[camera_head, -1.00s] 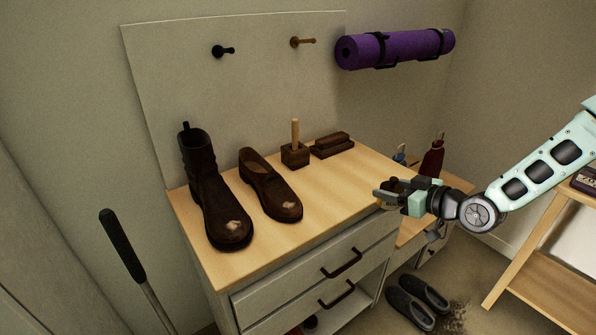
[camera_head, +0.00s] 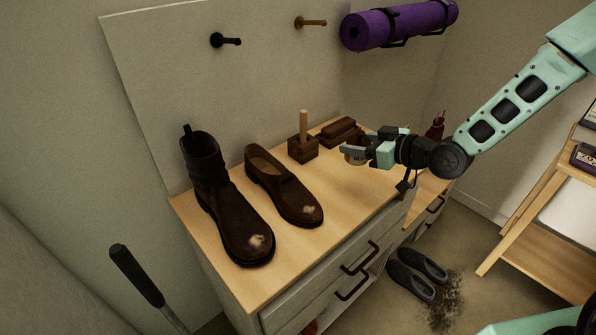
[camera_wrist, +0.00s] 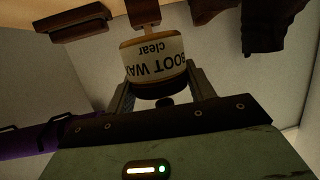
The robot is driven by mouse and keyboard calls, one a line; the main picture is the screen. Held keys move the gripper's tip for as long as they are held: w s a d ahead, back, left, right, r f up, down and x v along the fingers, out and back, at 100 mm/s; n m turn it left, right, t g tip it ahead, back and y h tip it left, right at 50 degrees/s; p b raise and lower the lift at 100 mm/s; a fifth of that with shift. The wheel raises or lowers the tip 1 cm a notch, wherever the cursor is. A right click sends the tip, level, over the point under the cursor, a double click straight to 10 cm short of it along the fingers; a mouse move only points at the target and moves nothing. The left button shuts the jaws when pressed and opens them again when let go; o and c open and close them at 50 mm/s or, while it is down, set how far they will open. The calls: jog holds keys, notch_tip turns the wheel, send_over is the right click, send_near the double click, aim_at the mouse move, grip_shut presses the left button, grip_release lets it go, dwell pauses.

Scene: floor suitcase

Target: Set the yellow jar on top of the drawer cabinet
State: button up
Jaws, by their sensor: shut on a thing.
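The jar (camera_head: 355,157) is a small yellowish tin, and it also shows in the wrist view (camera_wrist: 155,60) with a pale label reading "BOOT WAX clear". My gripper (camera_head: 362,146) is shut on it, with one finger on each side. The drawer cabinet (camera_head: 340,205) has a light wooden top and grey drawers with dark handles. The gripper and jar are over the right rear part of its top. I cannot tell whether the jar touches the top. The gripper hides part of the jar in the head view.
On the top stand a dark boot (camera_head: 222,200), a brown shoe (camera_head: 283,187), a block with an upright handle (camera_head: 303,148) and a brown brush (camera_head: 338,133). A purple rolled mat (camera_head: 400,25) hangs behind. The front right of the top is clear.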

jog(key=shift+w+a+f, duration=0.15)
jog(key=shift+w+a, duration=0.05)
jog(key=shift+w, duration=0.05)
jog(key=shift+f+p, duration=0.35)
jog(key=shift+f, duration=4.45)
jog(key=shift+f, duration=0.15)
jog(key=o, duration=1.3)
